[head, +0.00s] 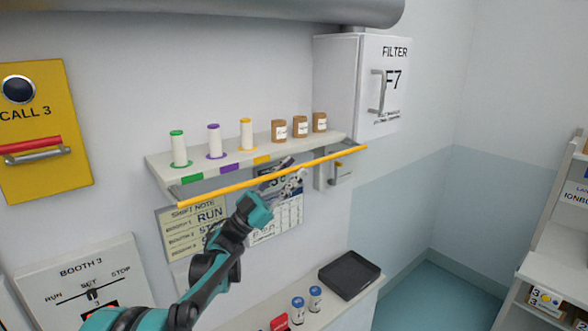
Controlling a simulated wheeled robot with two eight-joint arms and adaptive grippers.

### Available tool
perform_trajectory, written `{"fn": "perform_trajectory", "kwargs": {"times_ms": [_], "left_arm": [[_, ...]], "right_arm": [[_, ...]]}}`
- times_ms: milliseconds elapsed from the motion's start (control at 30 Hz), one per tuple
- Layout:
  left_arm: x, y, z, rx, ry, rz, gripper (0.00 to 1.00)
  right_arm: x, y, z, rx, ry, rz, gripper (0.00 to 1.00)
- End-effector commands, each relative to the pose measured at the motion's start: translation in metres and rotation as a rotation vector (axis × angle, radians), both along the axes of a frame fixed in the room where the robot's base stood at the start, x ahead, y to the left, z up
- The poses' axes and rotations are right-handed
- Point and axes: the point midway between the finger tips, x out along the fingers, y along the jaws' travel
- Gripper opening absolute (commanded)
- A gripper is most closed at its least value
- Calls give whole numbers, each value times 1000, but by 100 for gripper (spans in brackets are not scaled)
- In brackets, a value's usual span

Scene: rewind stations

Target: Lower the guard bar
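The guard bar (225,190) is a long yellow rod along the front of the wall shelf (163,172). It runs a little below the shelf's front edge, from lower left to upper right. My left gripper (289,173) reaches up from below and is at the middle of the bar, its fingers overlapping it in the picture. The fingers are small against the dark poster behind, so I cannot tell whether they are closed on the bar. My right gripper is not in view.
Several spools and brown jars (299,126) stand on the shelf. A white filter cabinet (340,80) is at its right end. Below, a ledge holds a black tray (349,275) and small blue-labelled containers (298,310). A yellow call panel (60,165) hangs at left.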

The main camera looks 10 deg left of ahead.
Motion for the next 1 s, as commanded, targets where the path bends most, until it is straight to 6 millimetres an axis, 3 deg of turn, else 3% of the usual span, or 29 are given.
{"fn": "perform_trajectory", "kwargs": {"times_ms": [300,500,1000], "left_arm": [[-29,43,-47,0,0,3,32],[-41,60,-66,0,0,1,32],[-45,64,-71,-1,1,0,32]], "right_arm": [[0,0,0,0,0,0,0],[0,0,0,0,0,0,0],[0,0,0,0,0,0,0]]}}
